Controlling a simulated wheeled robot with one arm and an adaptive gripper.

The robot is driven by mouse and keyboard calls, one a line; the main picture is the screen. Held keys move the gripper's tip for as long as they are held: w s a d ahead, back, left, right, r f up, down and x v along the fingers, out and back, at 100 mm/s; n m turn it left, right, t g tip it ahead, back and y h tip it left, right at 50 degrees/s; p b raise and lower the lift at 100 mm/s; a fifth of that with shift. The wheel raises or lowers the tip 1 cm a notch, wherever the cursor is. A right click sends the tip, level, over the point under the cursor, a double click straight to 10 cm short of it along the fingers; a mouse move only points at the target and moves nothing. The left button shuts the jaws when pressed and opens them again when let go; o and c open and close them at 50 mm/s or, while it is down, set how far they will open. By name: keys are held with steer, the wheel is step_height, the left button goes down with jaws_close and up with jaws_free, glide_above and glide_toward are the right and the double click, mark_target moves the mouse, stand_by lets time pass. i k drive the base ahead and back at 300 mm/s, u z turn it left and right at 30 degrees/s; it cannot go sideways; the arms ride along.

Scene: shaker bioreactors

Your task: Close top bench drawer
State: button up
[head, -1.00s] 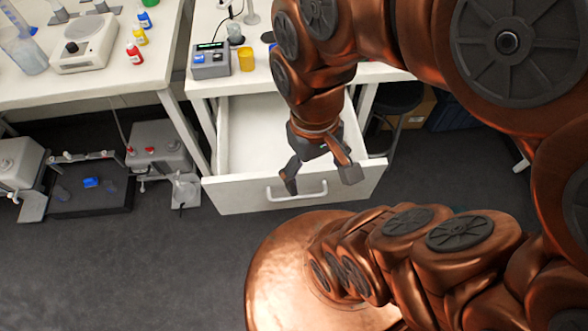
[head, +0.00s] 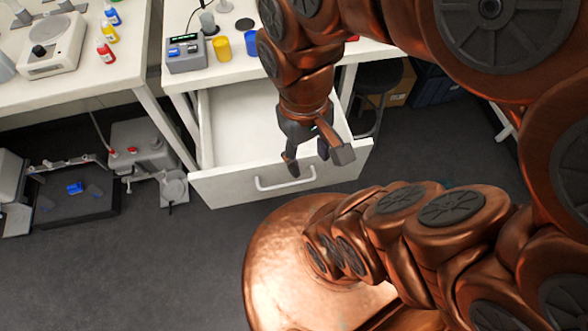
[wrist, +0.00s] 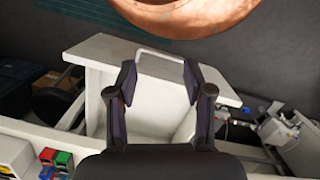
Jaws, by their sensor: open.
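The top bench drawer (head: 225,189) is pulled out from under the white bench. Its white front faces my base and carries a light bar handle (head: 285,182). The inside that shows looks empty. My gripper (head: 318,163) hangs over the drawer near its front, open and empty, with its fingers pointing down. In the wrist view, the two dark fingers (wrist: 161,82) are spread apart with the drawer handle (wrist: 160,57) showing between and beyond their tips. The drawer front (wrist: 215,86) spans across behind them. I cannot tell whether a finger touches the drawer.
The bench top (head: 185,82) holds a grey device (head: 186,52), a yellow cup (head: 221,48) and a blue cup. A dark stool (head: 378,80) stands right of the drawer. Lab equipment (head: 75,190) sits on the floor at left. The floor before the drawer is clear.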

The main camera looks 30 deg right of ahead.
mark_target(243, 141)
steer(key=z, duration=1.25)
steer(key=k, duration=1.1)
steer(key=u, duration=1.35)
